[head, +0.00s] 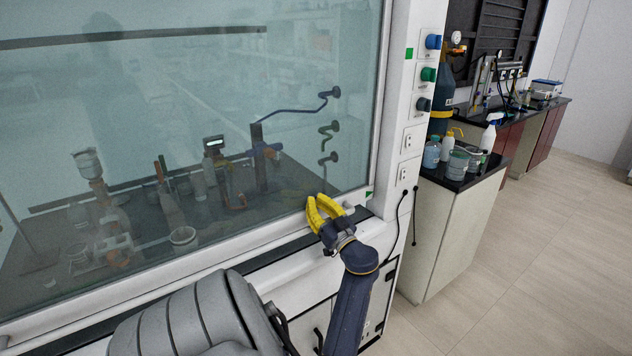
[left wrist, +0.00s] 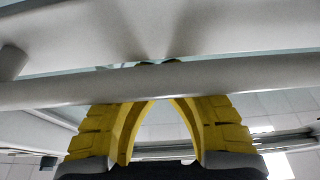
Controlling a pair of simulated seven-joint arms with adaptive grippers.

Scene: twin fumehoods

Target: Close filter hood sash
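The hood sash (head: 200,110) is a large tinted glass pane in a white frame, filling the left of the head view. Its lower edge slopes from bottom left to the middle and sits low, close to the front sill. Whether a gap is left under it I cannot tell. My left gripper (head: 318,202), with yellow fingers, is at the right end of this lower edge, by a short pale handle (head: 349,207). In the left wrist view a grey bar (left wrist: 60,94) crosses in front of the fingers. The fingertips (left wrist: 158,63) meet beyond it, with nothing visible between them. My right gripper is out of view.
Glassware and clamps stand behind the glass. A white post with coloured knobs (head: 433,42) and sockets borders the sash on the right. Beyond it, a black-topped side bench (head: 462,181) carries several bottles and jars. Open floor (head: 530,250) lies at the right.

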